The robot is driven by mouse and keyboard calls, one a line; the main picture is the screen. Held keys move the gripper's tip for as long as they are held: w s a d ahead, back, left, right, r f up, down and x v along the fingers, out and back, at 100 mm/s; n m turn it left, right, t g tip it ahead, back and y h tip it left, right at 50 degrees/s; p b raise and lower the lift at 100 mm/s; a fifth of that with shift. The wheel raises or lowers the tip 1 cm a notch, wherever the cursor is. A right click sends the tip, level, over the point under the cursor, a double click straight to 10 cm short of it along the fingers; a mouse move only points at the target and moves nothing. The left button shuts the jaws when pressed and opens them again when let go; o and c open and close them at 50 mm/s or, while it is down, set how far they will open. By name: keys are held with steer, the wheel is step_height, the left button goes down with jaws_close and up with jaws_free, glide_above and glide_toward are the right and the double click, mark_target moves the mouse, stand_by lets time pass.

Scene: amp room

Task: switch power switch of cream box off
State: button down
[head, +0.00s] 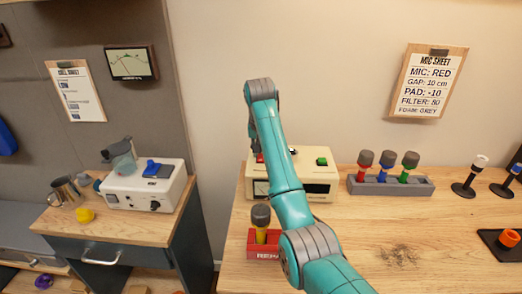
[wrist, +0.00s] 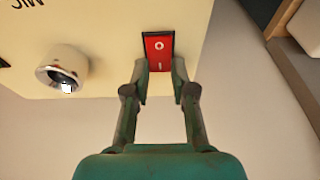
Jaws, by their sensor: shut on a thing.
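The cream box (head: 318,188) stands at the back left of the wooden table in the head view, partly hidden behind my arm. The wrist view shows its top face (wrist: 110,25) from close up, with a red rocker power switch (wrist: 158,46) in a black frame, marked O and I. Only a bit of red shows beside my arm in the head view. My gripper (wrist: 160,70) has its two fingertips on either side of the switch's near end and is shut on it. I cannot tell which half of the rocker is pressed in.
A knob (wrist: 65,68) sits beside the switch, and a green button (head: 321,161) is on the box's right. A red tray (head: 262,252) with a microphone stands in front. A grey rack (head: 391,187) of microphones stands right. A white device (head: 145,187) is on the left bench.

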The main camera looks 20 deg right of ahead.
steer(key=c, duration=1)
jaws_free()
steer(key=shift+o, duration=0.2)
steer(key=shift+w+g, duration=0.15)
steer(key=shift+g, duration=0.15)
steer(key=shift+w+d+f+g+y, duration=0.15)
steer(key=shift+g+y, duration=0.35)
steer(key=shift+g, duration=0.6)
